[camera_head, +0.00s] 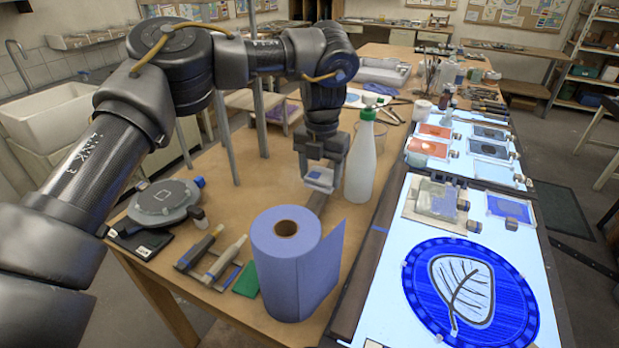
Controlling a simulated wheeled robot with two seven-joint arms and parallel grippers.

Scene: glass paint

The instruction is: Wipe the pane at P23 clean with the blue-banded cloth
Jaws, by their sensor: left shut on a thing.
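Glass panes lie on the lit white table at the right: orange-red ones (428,148), grey ones (489,150), a blue one (510,209) and a large round blue one with a white leaf (469,290). No P23 label is readable, so I cannot tell which pane it marks. My right gripper is not in view.
A blue paper roll (297,262) stands in front. A glass container (437,199) sits on a tray on the lit table. Tools (213,258) and a grey round device (164,202) lie at the left.

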